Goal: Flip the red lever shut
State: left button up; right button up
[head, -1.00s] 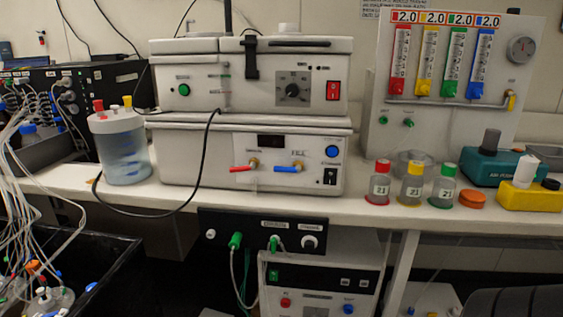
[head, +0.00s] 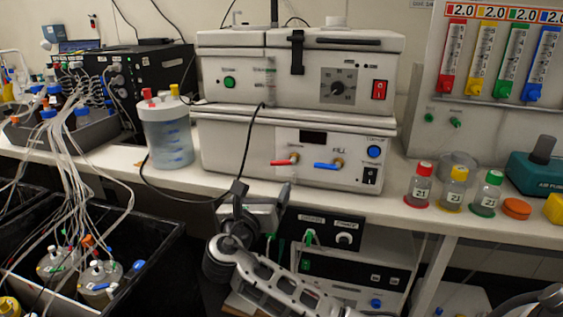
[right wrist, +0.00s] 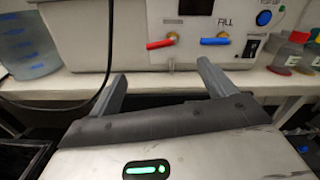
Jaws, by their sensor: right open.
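The red lever (head: 283,162) is on the front of the lower white machine (head: 235,150), pointing left from its brass valve and lying about level. It also shows in the right wrist view (right wrist: 159,44), ahead of the fingers. A blue lever (head: 326,166) sits to its right, also pointing left and about level. My right gripper (head: 261,190) is open and empty, below the red lever and apart from it. In the right wrist view its two fingers (right wrist: 160,72) point toward the machine, with the red lever above the gap between them. My left gripper is not in view.
A black cable (head: 247,150) hangs down the machine's front, left of the red lever. A clear vessel (head: 167,140) stands left on the white bench (head: 390,197). Several capped bottles (head: 453,190) stand to the right. A black control panel (head: 320,230) hangs below the bench edge.

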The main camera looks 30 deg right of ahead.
aim_at(281, 163)
jog(key=x, duration=1.5)
jog(key=shift+a, duration=0.1)
